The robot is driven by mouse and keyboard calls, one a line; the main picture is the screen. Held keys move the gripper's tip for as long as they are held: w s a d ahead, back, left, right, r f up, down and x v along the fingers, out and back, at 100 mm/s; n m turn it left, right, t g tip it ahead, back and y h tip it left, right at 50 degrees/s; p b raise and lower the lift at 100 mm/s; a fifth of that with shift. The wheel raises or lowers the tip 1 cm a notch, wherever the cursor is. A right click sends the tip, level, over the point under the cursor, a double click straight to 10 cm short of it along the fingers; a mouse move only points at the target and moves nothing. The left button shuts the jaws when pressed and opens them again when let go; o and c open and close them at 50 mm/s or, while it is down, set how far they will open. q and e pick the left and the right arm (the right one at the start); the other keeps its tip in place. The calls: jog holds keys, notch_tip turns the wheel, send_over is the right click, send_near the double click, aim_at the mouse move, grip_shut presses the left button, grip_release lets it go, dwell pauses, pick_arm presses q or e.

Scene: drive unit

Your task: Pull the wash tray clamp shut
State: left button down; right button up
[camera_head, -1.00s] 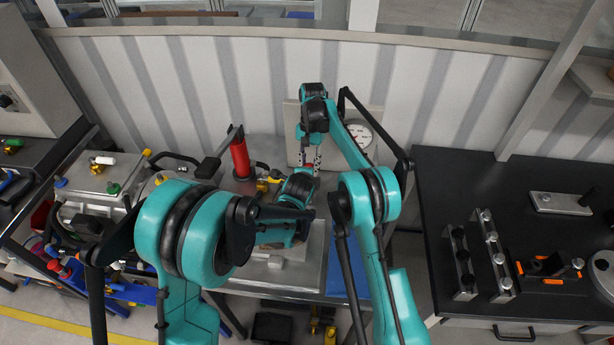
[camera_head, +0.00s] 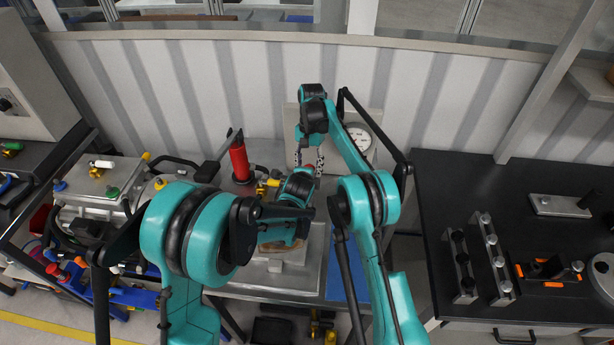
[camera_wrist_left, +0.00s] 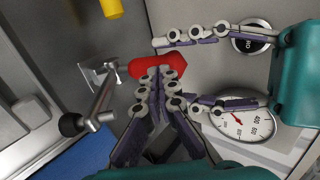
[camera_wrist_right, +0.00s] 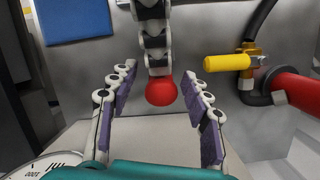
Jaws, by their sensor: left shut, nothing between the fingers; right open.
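A red knob (camera_wrist_right: 160,90), taken to be the clamp's handle end, lies between the spread fingers of my open right gripper (camera_wrist_right: 158,105). It shows as a red shape in the left wrist view (camera_wrist_left: 150,68) and barely in the head view (camera_head: 309,168). My left gripper (camera_wrist_left: 157,78) is shut and empty, its tips beside or against the knob; touching cannot be told. The right gripper's fingers also show in the left wrist view (camera_wrist_left: 185,70). The clamp's body is mostly hidden. The metal wash tray (camera_head: 312,262) is below my left forearm.
A metal lever with a black ball (camera_wrist_left: 72,124) stands near the left gripper. A red cylinder (camera_head: 239,160) and a yellow-handled valve (camera_wrist_right: 228,63) are close by. A round gauge (camera_head: 358,138) stands behind my right arm. A black bench (camera_head: 450,180) is at right.

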jog(key=v, duration=0.6)
jog(key=shift+d+r, duration=0.1)
jog(key=shift+r, duration=0.25)
jog(key=s+d+r+n+t, duration=0.1)
jog(key=s+d+r+t, duration=0.15)
jog(key=s+r, duration=0.4)
jog(key=s+d+r+n+t, duration=0.2)
jog(key=s+d+r, duration=0.2)
jog(key=s+r, duration=0.3)
pick_arm(q)
jog(key=shift+w+g, duration=0.3)
jog(key=shift+g, duration=0.1)
pick_arm(e)
jog(key=s+d+f+n+t, duration=0.1)
jog(key=s+f, duration=0.3)
jog(key=s, duration=0.7)
jog(key=s+d+f+n+t, duration=0.1)
jog(key=s+d+f+t, duration=0.2)
jog(key=s, duration=0.9)
jog(key=shift+d+f+n+t+h, duration=0.3)
jog(key=shift+f+n+t, duration=0.1)
jog(key=shift+f+t, duration=0.3)
